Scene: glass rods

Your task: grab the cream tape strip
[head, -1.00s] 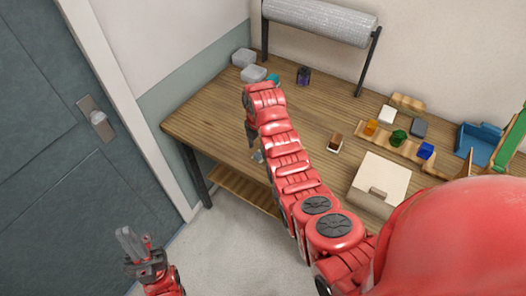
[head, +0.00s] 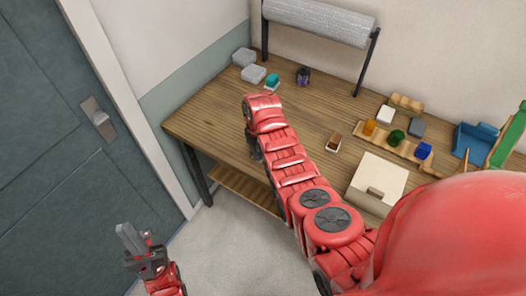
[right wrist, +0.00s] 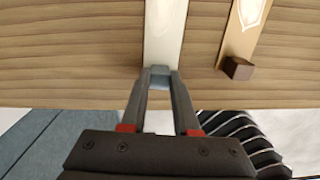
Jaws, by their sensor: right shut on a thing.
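A pale cream strip (right wrist: 166,28) lies on the wooden table in the right wrist view, with a grey-blue tab (right wrist: 160,76) at its near end, by the table edge. My right gripper (right wrist: 160,72) is shut on this tab, one finger on each side. In the head view my right gripper (head: 256,152) is at the table's front edge, partly hidden by my own arm, and the strip cannot be made out there. My left gripper (head: 130,238) hangs low at the left, away from the table; its fingers look close together, but any gap is unclear.
A tan strip (right wrist: 241,32) with a brown block (right wrist: 237,68) at its end lies to the right. On the table (head: 205,115) are clear boxes (head: 253,74), a dark jar (head: 303,76), a brown-topped box (head: 334,142) and a cream box (head: 377,184). A roll (head: 320,20) stands behind.

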